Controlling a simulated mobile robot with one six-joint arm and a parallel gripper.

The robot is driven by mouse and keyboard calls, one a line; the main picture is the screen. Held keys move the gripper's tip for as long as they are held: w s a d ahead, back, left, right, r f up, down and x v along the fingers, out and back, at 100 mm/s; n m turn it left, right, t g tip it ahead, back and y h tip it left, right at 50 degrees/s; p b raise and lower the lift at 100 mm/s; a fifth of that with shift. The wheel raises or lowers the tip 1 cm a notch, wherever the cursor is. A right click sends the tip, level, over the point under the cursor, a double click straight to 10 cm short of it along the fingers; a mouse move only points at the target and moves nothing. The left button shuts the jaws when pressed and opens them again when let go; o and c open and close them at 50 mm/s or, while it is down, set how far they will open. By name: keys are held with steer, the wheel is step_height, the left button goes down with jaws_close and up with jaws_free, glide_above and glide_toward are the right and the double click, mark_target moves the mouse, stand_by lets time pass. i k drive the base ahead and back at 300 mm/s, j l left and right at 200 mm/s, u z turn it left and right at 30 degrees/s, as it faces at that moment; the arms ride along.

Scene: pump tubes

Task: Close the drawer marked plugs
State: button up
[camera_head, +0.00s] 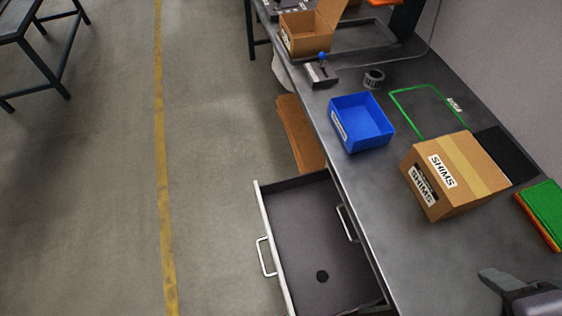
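An open drawer (298,225) is pulled out to the left from under the bench in the head view. Its front panel has a pale handle (264,257). The front face is turned away, so no "plugs" marking can be read. A second pale handle (347,224) shows along the bench front, beside the open drawer. My gripper (492,280) shows partly at the bottom right, over the bench and well right of the drawer. Its fingers are not clear enough to tell their opening.
The bench (365,180) holds a blue bin (361,122), a SHIMS box (455,175), a tape roll (374,79) and an open carton (305,33). Brown boards (301,134) stand behind the drawer. The floor left of the drawer is clear, with a yellow line (160,150).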

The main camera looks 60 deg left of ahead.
mark_target(307, 234)
steer(key=k+u, duration=0.15)
steer(key=u, duration=0.3)
steer(key=k+u, duration=0.1)
steer(key=u, duration=0.4)
steer(key=k+u, duration=0.15)
steer(key=u, duration=0.3)
steer(key=k+j+u, duration=0.1)
steer(key=u, duration=0.4)
